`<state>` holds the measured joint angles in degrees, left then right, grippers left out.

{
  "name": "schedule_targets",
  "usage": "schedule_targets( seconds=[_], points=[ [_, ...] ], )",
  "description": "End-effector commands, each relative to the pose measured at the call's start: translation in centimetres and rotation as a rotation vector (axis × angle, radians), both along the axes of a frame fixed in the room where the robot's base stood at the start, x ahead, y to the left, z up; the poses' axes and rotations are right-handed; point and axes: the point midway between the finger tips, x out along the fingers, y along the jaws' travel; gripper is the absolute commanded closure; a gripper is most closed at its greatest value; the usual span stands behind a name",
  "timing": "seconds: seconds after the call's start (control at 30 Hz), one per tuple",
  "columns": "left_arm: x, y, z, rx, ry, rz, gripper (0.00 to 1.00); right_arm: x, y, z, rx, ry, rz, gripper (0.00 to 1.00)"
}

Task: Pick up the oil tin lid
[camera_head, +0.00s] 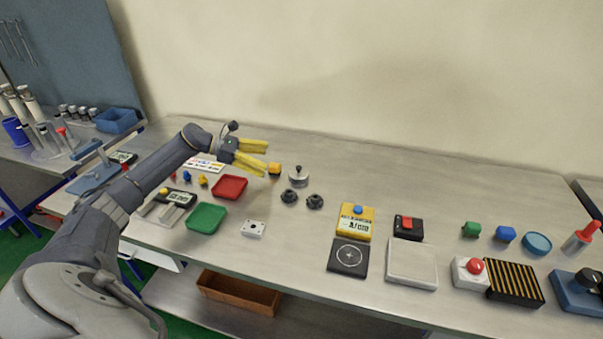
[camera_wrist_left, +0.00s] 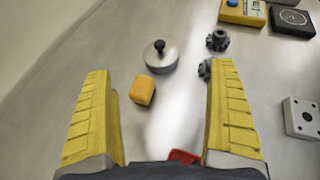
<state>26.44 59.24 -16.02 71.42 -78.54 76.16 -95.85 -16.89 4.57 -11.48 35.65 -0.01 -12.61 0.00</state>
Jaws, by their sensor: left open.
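A silver round lid with a dark knob (camera_head: 299,180), which I take for the oil tin lid, sits upright on the bench. It also shows in the left wrist view (camera_wrist_left: 161,62), beyond the fingertips. Whether a tin is under it I cannot tell. My left gripper (camera_head: 266,159) is open and empty, to the left of the lid and apart from it. Its two yellow fingers also show in the left wrist view, spread wide. My right gripper is in neither view.
An orange block (camera_wrist_left: 143,90) lies between gripper and lid. Two dark gears (camera_head: 302,199) are just in front of the lid. Red (camera_head: 230,187) and green (camera_head: 207,218) trays lie front left. A yellow device (camera_head: 357,221) stands front right. The bench behind the lid is clear.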

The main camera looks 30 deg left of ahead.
Motion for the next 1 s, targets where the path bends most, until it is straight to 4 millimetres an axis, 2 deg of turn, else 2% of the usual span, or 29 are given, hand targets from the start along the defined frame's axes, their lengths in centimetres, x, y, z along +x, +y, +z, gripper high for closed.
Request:
schedule_targets(
  seconds=[0.1,0.3,0.67,1.0],
  points=[
    [1.3,-1.7,-0.8,-0.003,-0.003,0.0,0.08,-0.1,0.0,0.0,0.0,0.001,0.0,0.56],
    [3.0,-3.9,-2.0,-0.002,-0.001,0.0,0.08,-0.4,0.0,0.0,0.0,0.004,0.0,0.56],
    [4.2,-5.4,-2.8,0.0,-0.002,0.001,0.08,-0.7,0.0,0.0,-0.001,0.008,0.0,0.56],
    [6.4,-8.2,-4.1,-0.002,-0.001,0.001,0.08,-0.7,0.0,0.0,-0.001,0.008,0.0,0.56]
  ],
)
